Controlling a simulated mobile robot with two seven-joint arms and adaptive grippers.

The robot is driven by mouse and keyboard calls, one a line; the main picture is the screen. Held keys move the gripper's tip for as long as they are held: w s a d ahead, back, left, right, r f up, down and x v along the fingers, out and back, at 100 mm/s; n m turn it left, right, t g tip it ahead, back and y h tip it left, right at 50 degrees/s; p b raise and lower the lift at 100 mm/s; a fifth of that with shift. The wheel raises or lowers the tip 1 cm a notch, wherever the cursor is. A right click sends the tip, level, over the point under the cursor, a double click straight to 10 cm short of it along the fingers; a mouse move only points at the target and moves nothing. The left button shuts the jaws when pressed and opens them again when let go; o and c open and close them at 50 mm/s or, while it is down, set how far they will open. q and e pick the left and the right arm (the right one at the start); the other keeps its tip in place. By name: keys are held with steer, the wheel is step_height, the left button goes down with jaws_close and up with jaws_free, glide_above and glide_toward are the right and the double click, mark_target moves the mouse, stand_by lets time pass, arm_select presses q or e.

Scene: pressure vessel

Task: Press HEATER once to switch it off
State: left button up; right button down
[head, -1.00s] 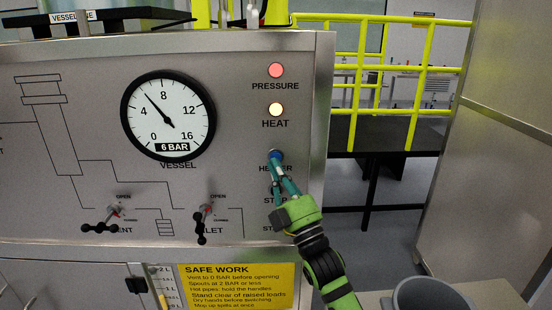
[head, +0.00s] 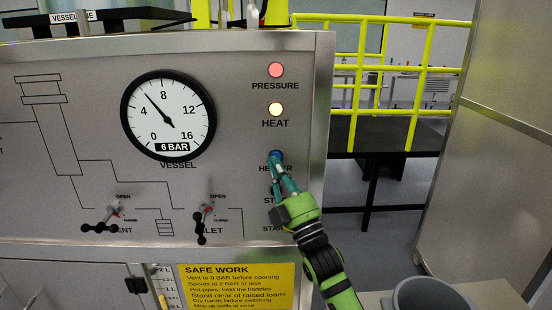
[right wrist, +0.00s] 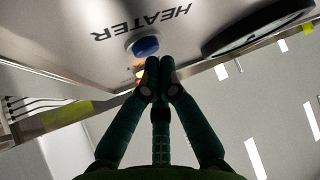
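The blue HEATER button (head: 276,155) is on the steel panel, below the HEAT lamp (head: 276,109), which glows pale yellow. My right gripper (head: 276,167) is in front of the panel with its fingertips at the lower edge of the button. The button also shows in the right wrist view (right wrist: 145,46), just beyond the fingertips (right wrist: 160,65). The two fingertips are together with nothing between them. I cannot tell whether they touch the button. The fingers partly cover the HEATER label and the controls below. My left gripper is not in view.
The PRESSURE lamp (head: 276,70) glows red. The vessel gauge (head: 168,116) reads 6 BAR. Two black-handled valves (head: 103,219) and (head: 203,226) stick out from the panel at lower left. A grey bucket-like container (head: 430,296) stands at lower right. Yellow railings (head: 420,85) are behind.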

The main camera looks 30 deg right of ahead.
steer(key=shift+w+d, duration=0.2)
steer(key=shift+w, duration=0.15)
stand_by(0.3)
steer(key=shift+s+a, duration=0.1)
stand_by(0.3)
steer(key=shift+s+a, duration=0.25)
steer(key=shift+s, duration=0.4)
steer(key=s, duration=0.1)
steer(key=s+a+p, duration=0.1)
steer(key=s, duration=0.1)
steer(key=s+a+p, duration=0.1)
steer(key=shift+s+a, duration=0.1)
steer(key=shift+s, duration=0.1)
steer(key=shift+f, duration=0.1)
stand_by(0.7)
